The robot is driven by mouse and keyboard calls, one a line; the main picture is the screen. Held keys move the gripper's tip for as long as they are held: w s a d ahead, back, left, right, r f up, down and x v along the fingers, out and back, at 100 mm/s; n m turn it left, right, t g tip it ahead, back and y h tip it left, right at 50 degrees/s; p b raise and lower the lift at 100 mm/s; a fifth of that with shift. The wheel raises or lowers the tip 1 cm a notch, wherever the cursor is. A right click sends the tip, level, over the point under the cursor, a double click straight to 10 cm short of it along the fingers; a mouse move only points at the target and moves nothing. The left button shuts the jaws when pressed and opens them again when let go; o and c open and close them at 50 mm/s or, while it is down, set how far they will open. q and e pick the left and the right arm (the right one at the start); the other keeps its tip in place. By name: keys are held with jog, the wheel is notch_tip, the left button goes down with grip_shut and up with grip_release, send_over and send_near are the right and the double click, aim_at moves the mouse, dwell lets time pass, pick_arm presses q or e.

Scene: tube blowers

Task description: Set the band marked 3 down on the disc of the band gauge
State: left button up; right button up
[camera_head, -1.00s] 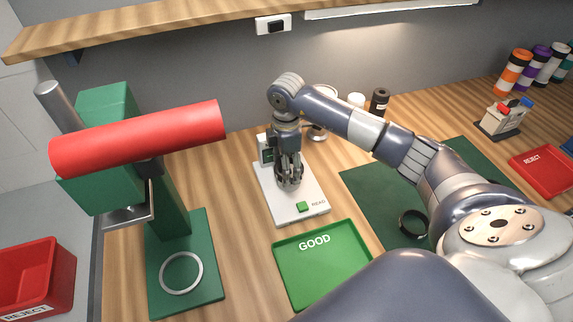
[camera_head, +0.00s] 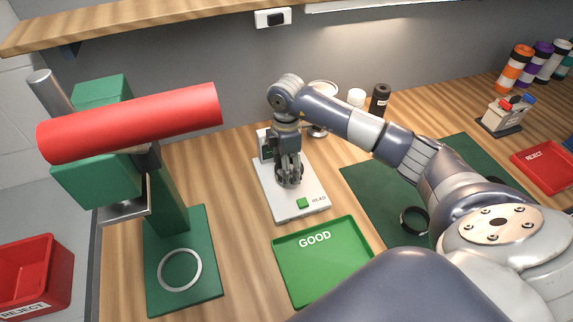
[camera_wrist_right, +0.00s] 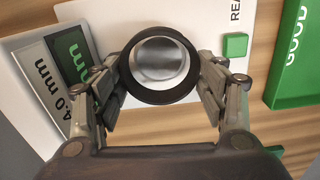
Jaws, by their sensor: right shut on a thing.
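My right gripper (camera_head: 289,178) is over the white plate of the band gauge (camera_head: 307,213), pointing down. In the right wrist view the gripper (camera_wrist_right: 161,80) is shut on a black band (camera_wrist_right: 158,97), with a finger on either side. The band's marking does not show. Through its opening I see the grey metal disc (camera_wrist_right: 160,60) of the gauge. The band is over or around the disc; I cannot tell if it touches down. The gauge's display (camera_wrist_right: 72,55) and a "4.0 mm" label lie beside it. My left gripper is not in view.
The green GOOD tray (camera_head: 323,279) is just in front of the gauge. Another black band (camera_head: 403,222) lies on the green mat (camera_head: 372,190). A green stand with a red tube (camera_head: 130,124) is at left. A red REJECT tray (camera_head: 541,172) is at right.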

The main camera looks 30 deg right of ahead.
jog(key=shift+f, duration=0.5)
jog(key=o, duration=1.1)
notch_tip(320, 180, up, 12)
